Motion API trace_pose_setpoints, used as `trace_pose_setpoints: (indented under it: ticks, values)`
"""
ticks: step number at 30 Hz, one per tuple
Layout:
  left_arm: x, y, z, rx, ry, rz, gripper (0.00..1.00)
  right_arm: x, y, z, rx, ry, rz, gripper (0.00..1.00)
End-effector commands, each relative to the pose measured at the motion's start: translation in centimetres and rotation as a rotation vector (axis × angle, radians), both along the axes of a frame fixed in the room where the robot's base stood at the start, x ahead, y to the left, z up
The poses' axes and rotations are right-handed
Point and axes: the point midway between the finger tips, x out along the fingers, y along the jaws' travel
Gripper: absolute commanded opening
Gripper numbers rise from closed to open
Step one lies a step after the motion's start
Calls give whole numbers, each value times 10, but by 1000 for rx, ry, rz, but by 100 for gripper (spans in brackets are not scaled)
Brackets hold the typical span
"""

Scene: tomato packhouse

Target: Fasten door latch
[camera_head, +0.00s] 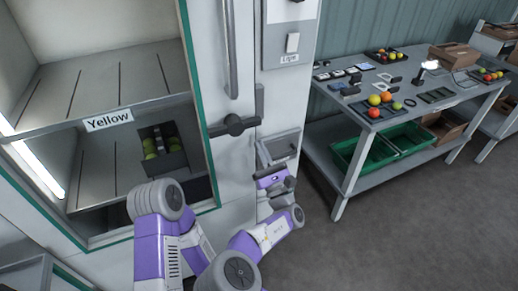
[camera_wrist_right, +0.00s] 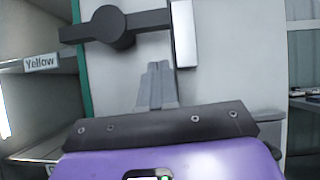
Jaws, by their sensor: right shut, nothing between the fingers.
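The door latch (camera_head: 233,124) is a dark bar on a round pivot, mounted on the pale cabinet front beside the green-edged opening. It also shows at the top of the right wrist view (camera_wrist_right: 108,26), where its bar lies nearly level. Its right end reaches a dark upright bracket (camera_head: 259,101), which has a pale face in the wrist view (camera_wrist_right: 184,34). I cannot tell whether the bar is seated in it. My right gripper (camera_wrist_right: 157,66) is shut and empty, its fingertips just below the bar's right part, with no clear contact. My left gripper is not in view.
A long grey handle (camera_head: 230,50) stands above the latch. A light switch (camera_head: 292,43) and a grey wall box (camera_head: 280,146) are to the right. Shelves labelled Yellow (camera_head: 109,120) show at left. A sorting table (camera_head: 345,180) stands right; the floor before it is clear.

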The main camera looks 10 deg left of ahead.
Motion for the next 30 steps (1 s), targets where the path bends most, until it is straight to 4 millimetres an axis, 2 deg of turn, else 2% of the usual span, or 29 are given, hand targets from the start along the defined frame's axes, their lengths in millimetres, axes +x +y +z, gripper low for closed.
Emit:
trace_pose_setpoints:
  ticks: [1, 6, 12, 18, 30]
  values:
    - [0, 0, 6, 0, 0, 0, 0, -10, -8, -7, -6, 7, -6, 0]
    - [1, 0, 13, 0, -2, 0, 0, -37, -26, -27, -5, 6, -6, 0]
    - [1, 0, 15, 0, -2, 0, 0, -58, -40, -44, -3, 4, -4, 0]
    - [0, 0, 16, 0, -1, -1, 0, -65, -45, -49, -2, 2, -3, 0]
    - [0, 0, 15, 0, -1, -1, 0, -65, -45, -49, -2, 2, -3, 0]
